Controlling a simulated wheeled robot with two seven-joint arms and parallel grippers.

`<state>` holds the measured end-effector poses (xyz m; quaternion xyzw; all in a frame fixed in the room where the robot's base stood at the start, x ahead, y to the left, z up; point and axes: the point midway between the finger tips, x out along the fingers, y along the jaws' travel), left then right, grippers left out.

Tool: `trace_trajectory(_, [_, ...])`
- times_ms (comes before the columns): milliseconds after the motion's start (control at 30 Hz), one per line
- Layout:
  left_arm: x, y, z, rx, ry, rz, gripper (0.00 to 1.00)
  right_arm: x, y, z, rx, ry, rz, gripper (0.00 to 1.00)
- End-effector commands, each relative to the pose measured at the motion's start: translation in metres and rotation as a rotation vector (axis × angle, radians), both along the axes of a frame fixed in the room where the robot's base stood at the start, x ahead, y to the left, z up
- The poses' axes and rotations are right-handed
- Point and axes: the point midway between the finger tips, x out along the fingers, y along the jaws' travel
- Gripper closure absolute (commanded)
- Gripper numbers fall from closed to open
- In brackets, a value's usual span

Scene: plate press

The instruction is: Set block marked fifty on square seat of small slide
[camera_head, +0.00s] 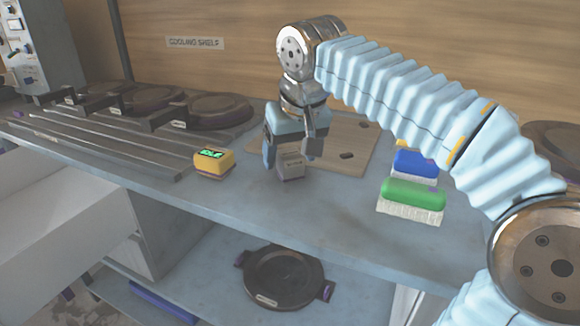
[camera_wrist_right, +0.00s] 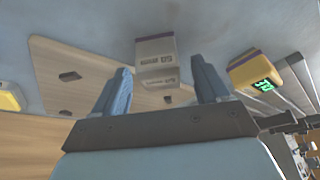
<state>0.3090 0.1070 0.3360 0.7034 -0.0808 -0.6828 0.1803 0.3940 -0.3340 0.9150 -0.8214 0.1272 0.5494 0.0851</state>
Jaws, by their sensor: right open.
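The block marked fifty (camera_head: 291,166) is a small grey block with a purple base edge, upright on the blue-grey counter. It shows in the right wrist view (camera_wrist_right: 156,62) with "50" on its side. My right gripper (camera_head: 289,158) points down at it with open jaws. The fingers (camera_wrist_right: 161,78) are on either side of the block; I cannot tell whether they touch it. Long grey slide rails (camera_head: 100,146) run along the counter at left, with round dark plates behind. I cannot make out which part is the small slide's square seat. My left gripper is not in view.
A yellow box with a green display (camera_head: 213,163) stands left of the block. A wooden board (camera_head: 345,133) with small dark pieces lies behind. Blue (camera_head: 415,163) and green (camera_head: 412,194) brushes stand at right. A round dark plate (camera_head: 286,277) lies on the lower shelf. The front counter is clear.

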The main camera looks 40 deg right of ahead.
Motion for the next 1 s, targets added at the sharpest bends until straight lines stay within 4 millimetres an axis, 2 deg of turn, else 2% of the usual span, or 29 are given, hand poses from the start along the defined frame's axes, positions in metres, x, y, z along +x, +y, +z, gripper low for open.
trace_trajectory(100, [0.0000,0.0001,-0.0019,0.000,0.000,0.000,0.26,0.0039,-0.0011,-0.0107,0.000,0.000,0.000,0.26])
trace_trajectory(333, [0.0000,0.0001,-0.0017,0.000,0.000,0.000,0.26,0.0046,-0.0013,-0.0116,0.000,-0.001,0.000,0.26])
trace_trajectory(700, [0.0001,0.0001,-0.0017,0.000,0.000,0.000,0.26,0.0043,-0.0014,-0.0112,-0.001,-0.001,0.001,0.82])
trace_trajectory(767, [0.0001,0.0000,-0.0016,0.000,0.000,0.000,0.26,0.0044,-0.0014,-0.0112,0.000,-0.001,0.000,0.90])
trace_trajectory(1000, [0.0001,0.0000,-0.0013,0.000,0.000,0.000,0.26,0.0044,-0.0013,-0.0099,-0.001,-0.002,0.000,0.90])
